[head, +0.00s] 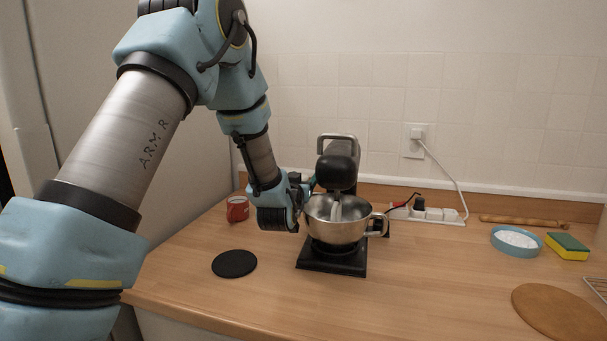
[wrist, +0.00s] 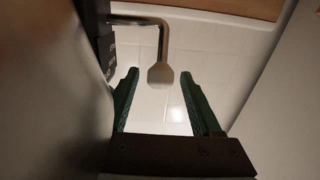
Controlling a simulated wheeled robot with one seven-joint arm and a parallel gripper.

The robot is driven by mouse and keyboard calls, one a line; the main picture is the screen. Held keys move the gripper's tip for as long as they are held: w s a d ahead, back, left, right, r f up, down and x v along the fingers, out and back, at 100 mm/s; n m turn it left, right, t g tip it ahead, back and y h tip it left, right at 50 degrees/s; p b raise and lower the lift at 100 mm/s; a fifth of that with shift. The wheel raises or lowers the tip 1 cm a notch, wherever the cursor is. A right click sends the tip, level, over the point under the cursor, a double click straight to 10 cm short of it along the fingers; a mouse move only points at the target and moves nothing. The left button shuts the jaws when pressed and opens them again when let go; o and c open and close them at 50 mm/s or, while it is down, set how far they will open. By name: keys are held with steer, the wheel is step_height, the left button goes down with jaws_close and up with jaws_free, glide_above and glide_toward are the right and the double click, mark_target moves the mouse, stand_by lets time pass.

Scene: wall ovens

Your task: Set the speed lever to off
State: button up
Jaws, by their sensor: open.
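The black stand mixer (head: 338,165) stands on the counter with a steel bowl (head: 335,222) on its base. My gripper (head: 311,183) is at the left side of the mixer, mostly hidden by my own wrist. In the wrist view my gripper (wrist: 160,78) is open, with two green fingers. The speed lever (wrist: 160,74) is a bent metal rod with a pale rounded knob, coming from the dark marked mixer body (wrist: 104,50). The knob appears between the fingertips, with a gap on each side. The depth between knob and fingers is unclear. The lever is hidden in the head view.
A red mug (head: 237,209) and a black round coaster (head: 234,264) are left of the mixer. A power strip (head: 432,214), a blue bowl of white powder (head: 517,241), a sponge (head: 567,246) and a round board (head: 558,312) are to the right.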

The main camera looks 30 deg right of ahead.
steer(key=shift+w+d, duration=0.1)
steer(key=shift+w, duration=0.05)
jaws_close()
stand_by(0.5)
stand_by(0.9)
